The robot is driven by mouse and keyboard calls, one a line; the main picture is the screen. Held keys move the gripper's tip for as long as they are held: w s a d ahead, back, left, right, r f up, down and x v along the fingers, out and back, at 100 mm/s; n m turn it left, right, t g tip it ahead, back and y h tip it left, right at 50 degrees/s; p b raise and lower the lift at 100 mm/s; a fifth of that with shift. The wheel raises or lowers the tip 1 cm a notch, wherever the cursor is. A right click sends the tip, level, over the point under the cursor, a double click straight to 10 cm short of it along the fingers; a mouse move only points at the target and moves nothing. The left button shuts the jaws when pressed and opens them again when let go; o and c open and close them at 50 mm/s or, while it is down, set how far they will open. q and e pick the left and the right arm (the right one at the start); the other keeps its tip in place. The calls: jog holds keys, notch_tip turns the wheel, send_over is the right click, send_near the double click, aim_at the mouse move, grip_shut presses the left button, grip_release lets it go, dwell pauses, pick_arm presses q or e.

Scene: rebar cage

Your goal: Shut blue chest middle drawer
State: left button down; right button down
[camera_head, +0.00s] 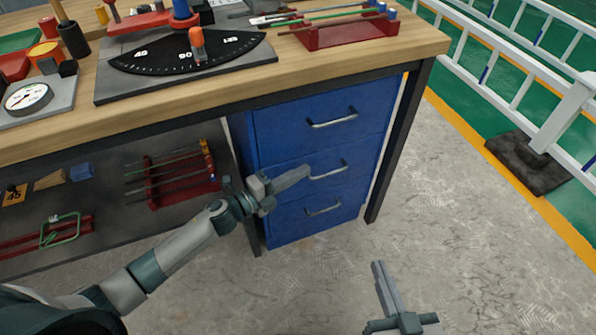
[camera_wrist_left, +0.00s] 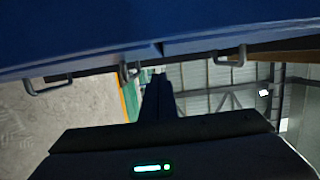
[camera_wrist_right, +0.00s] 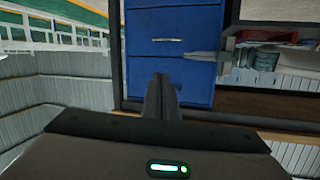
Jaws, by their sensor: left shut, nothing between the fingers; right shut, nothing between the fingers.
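The blue chest (camera_head: 318,120) stands under the workbench, with three drawers, each with a metal bar handle. The middle drawer (camera_head: 358,158) has its handle (camera_head: 329,171) at mid-height. From these views I cannot tell how far it stands out, but it looks near flush with its neighbours. My left gripper (camera_head: 306,170) is shut and empty, its tips at the left end of the middle handle; contact is unclear. In the left wrist view the blue chest (camera_wrist_left: 90,35) fills the top. My right gripper (camera_head: 379,266) is shut and empty, low in front of the chest. The chest also shows in the right wrist view (camera_wrist_right: 145,75).
The wooden workbench (camera_head: 240,68) overhangs the chest and carries tools and a red rack (camera_head: 345,35). A dark leg (camera_head: 400,150) stands right of the chest. A lower shelf (camera_head: 110,200) lies to the left. The floor (camera_head: 470,240) at right is clear up to a white railing (camera_head: 500,72).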

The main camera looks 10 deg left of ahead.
pick_arm(q)
jog(key=s+d+v, duration=0.1)
jog(key=v, duration=0.9)
pick_arm(e)
jog(key=shift+s+d+f+g, duration=0.35)
jog(key=shift+s+f+g, duration=0.2)
jog(key=shift+f, duration=0.15)
pick_arm(q)
jog(key=shift+s, duration=0.1)
